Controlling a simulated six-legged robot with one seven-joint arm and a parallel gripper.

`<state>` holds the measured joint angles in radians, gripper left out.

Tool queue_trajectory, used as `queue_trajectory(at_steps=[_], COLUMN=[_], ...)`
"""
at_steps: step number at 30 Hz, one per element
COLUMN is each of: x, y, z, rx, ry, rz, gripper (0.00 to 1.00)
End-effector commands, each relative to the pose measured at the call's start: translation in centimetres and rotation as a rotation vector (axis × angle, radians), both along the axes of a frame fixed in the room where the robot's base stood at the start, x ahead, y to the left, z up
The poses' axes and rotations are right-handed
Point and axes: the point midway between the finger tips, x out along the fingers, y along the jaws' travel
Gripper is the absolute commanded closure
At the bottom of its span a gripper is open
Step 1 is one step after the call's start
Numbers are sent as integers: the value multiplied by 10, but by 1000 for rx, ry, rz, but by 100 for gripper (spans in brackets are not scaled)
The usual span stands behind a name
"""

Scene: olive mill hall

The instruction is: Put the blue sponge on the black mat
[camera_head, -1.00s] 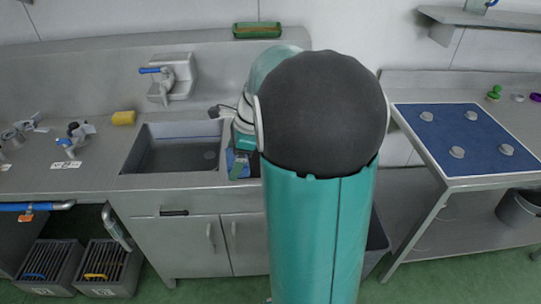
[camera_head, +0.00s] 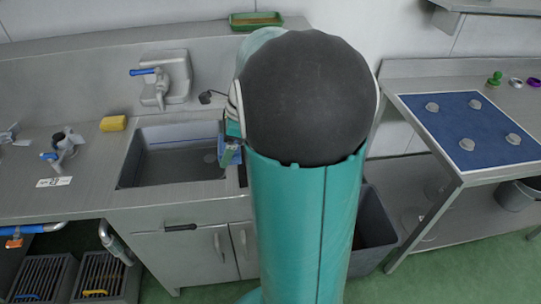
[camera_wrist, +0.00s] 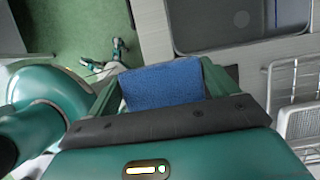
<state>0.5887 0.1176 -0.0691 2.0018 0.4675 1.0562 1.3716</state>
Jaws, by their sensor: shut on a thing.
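The blue sponge (camera_wrist: 163,84) is held between the two green fingers of my gripper (camera_wrist: 162,80) in the wrist view. In the head view, my gripper (camera_head: 230,145) and a small part of the sponge (camera_head: 229,157) show at the right edge of the sink, partly hidden by my arm. A dark patch on the counter, perhaps the black mat (camera_head: 243,176), shows just right of the sink, mostly hidden behind my arm. A dark patch also shows beside the right finger in the wrist view (camera_wrist: 232,73).
The sink (camera_head: 165,165) is empty. A yellow sponge (camera_head: 113,123) lies left of it, and a green tray (camera_head: 256,20) sits on the ledge behind. A wire rack (camera_wrist: 295,85) shows in the wrist view. A table with a blue mat (camera_head: 470,125) stands at right.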

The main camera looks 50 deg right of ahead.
Motion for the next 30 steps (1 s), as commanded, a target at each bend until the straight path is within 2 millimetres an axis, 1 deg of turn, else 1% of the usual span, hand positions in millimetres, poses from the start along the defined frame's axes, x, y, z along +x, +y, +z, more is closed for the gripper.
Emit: queue_trajectory(at_steps=[1, 3, 11, 12, 15, 18, 26, 30], x=[-3, -5, -10, -10, -10, -10, -8, -8], y=[-11, -27, -84, -89, -103, -114, -130, -128], z=[-5, -12, -38, -47, -65, -78, -96, -119], rx=[1, 1, 1, 4, 3, 2, 0, 2], ry=[3, 3, 2, 3, 2, 1, 0, 1], rz=[-9, -9, -8, -6, -6, -6, -4, -3], gripper=[36, 36, 36, 36, 36, 36, 36, 36])
